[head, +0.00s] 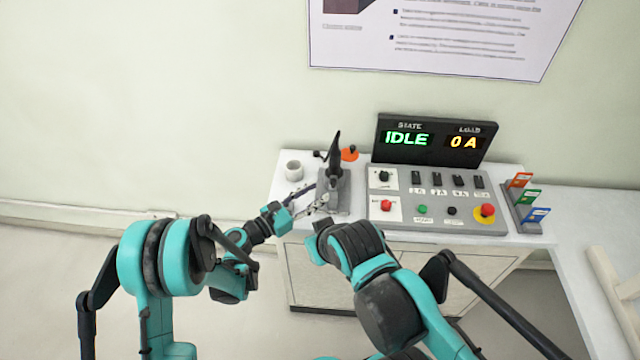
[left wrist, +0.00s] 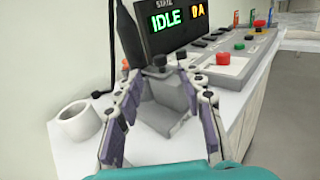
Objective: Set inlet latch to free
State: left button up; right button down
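A grey block-shaped fixture (head: 334,192) with a tall black handle-like part (head: 335,150) stands at the left of the bench; I take it to hold the inlet latch, but no label for it is readable. My left gripper (head: 315,196) is beside the fixture's near left side. Its fingers (left wrist: 159,84) are spread apart with nothing clearly held. My right gripper (head: 322,228) is low at the bench's front edge, mostly hidden by its own arm.
A white cup (head: 293,171) stands left of the fixture and an orange part (head: 349,154) behind it. To the right are a control panel (head: 400,218) with buttons and switches, a display (head: 432,140) reading IDLE and 0 A, and a rack of coloured tags (head: 527,222).

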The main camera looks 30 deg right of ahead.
aim_at(331, 184)
pick_arm(q)
jog(key=b+x, duration=0.1)
jog(key=x, duration=0.6)
jog(key=shift+d, duration=0.25)
jog(key=shift+c, duration=0.3)
grip_shut()
